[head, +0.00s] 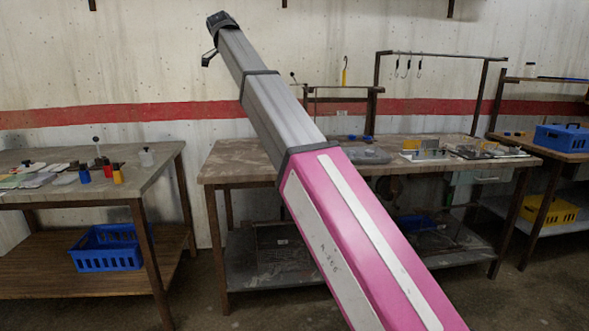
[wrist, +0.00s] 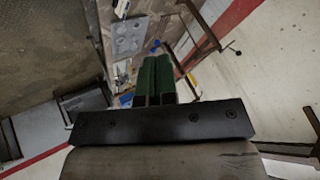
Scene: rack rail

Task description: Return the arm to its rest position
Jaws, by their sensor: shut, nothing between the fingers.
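My arm (head: 330,210) shows in the head view, pink and white near me and grey farther out. It stretches up and to the left across the middle of the picture. My gripper's end (head: 212,38) is at the far upper left tip of the arm, high above the tables, in front of the wall. In the wrist view the gripper's two green fingers (wrist: 155,80) lie side by side, shut and empty. No object is held.
A left table (head: 130,185) bears small coloured items, with a blue basket (head: 105,248) below. The middle workbench (head: 235,165) carries a grey plate (head: 368,155) and a hook rack (head: 440,54). A right table (head: 520,143) holds a blue crate (head: 562,138).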

